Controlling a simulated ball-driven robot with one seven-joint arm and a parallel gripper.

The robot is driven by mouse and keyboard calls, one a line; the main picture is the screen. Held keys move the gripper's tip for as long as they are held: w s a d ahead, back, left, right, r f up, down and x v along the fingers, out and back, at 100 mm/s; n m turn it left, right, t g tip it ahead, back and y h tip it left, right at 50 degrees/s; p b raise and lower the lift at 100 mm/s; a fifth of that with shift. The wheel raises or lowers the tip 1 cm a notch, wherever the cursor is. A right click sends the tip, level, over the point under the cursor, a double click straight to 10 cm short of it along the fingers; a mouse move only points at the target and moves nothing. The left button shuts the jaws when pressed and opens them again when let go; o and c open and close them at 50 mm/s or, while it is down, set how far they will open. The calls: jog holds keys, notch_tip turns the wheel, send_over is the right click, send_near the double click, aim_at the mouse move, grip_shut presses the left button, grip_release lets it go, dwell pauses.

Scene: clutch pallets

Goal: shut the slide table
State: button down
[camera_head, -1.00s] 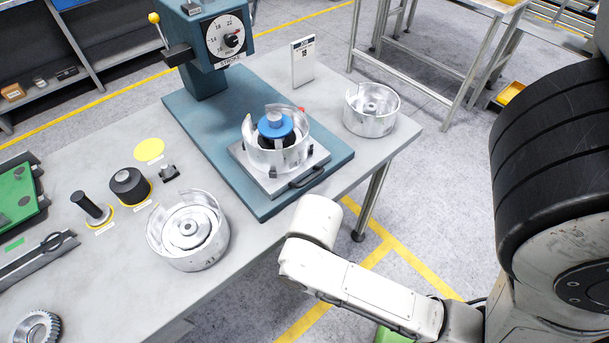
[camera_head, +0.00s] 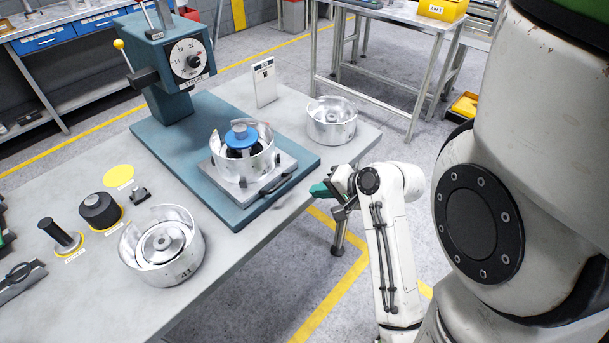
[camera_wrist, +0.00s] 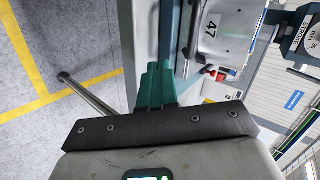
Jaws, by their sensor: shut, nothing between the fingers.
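The slide table (camera_head: 287,163) is a grey metal plate with a dark bar handle (camera_head: 277,183) on its front edge. It stands out in front of the press head on the blue base plate (camera_head: 172,138). A silver clutch housing (camera_head: 241,167) with a blue-topped part (camera_head: 240,136) sits on it. My gripper (camera_head: 315,189) has green fingers, shut and empty, just right of the handle by the bench edge. I see no clear contact. In the wrist view the fingers (camera_wrist: 158,82) point towards the bench edge, and a housing marked 47 (camera_wrist: 218,32) shows beyond them.
The press (camera_head: 180,68) with a round dial stands behind the slide table. A second housing (camera_head: 331,121) and a small sign (camera_head: 264,82) are at the right, and another housing (camera_head: 161,246) is front left. Two dark tools (camera_head: 100,211) stand left.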

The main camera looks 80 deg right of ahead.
jog(key=s+d+r+m+h, duration=0.3)
jog(key=s, duration=0.2)
send_near(294, 166)
jog(key=f, duration=0.1)
jog(key=d+f, duration=0.1)
jog(key=f, duration=0.1)
jog(key=shift+w+d+f+t+p, duration=0.15)
jog(key=shift+w+t+p, duration=0.15)
jog(key=shift+w+p, duration=0.05)
jog(key=shift+w+d+p, duration=0.35)
jog(key=shift+w+d, duration=0.3)
jog(key=shift+w, duration=0.4)
jog(key=shift+w+d+f, duration=0.1)
jog(key=shift+w+d, duration=0.3)
jog(key=shift+w, duration=0.3)
jog(key=shift+w, duration=0.1)
